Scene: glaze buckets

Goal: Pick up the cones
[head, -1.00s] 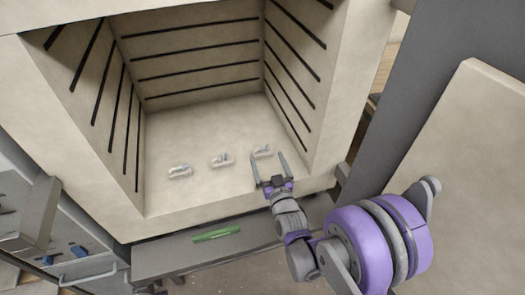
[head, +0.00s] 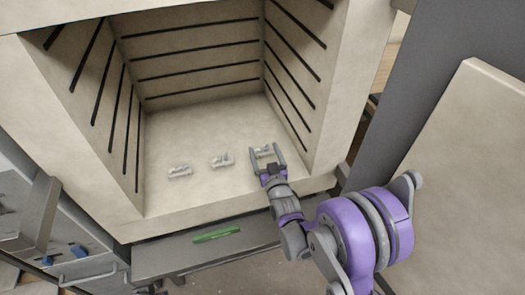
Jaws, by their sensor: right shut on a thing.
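Several small whitish cone pieces on low bases stand in a row on the kiln floor in the head view. The left cone set (head: 180,171) and the middle cone set (head: 222,160) stand free. The right cone set (head: 264,151) is between the fingers of my right gripper (head: 266,154), which is shut on it at the floor. The fingers partly hide it. My left gripper is not in view.
The open kiln (head: 205,125) has a pale floor and walls with dark heating grooves. Its right wall is close to my right gripper. A green object (head: 216,234) lies on the grey ledge (head: 180,252) below the opening. A grey panel (head: 425,100) stands at the right.

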